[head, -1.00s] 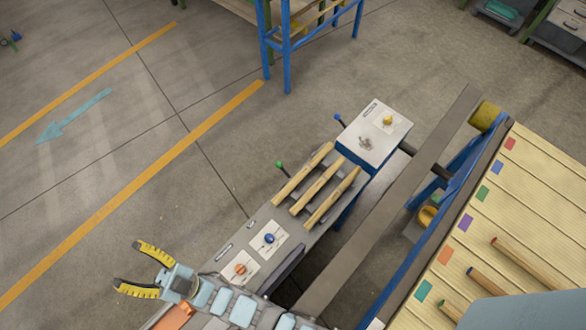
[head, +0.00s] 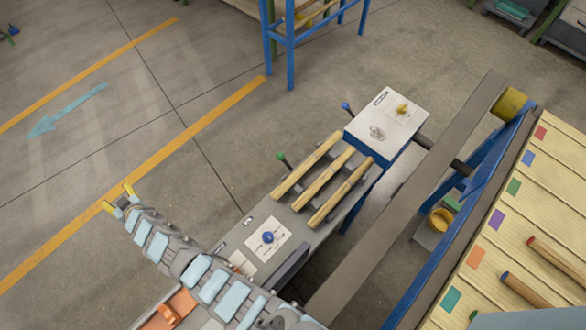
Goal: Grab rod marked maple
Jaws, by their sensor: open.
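No readable maple label shows, so I cannot tell which rod is maple. On the slatted wooden table at the right lie a brown rod with a red end (head: 556,262) and one with a blue end (head: 526,290). A green end (head: 473,314) shows at the bottom, the rest hidden. Three pale wooden bars (head: 322,180) lie side by side on the grey bench in the middle. My gripper (head: 118,198) is open and empty over the floor at the left, far from the rods, its yellow fingertips pointing away from them.
Coloured patches (head: 496,219) line the table's left edge. A long grey beam (head: 415,190) runs between table and bench. The bench carries a card with a blue knob (head: 267,238), a green-knobbed lever (head: 281,157) and a white-topped box (head: 385,118). The floor at the left is clear.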

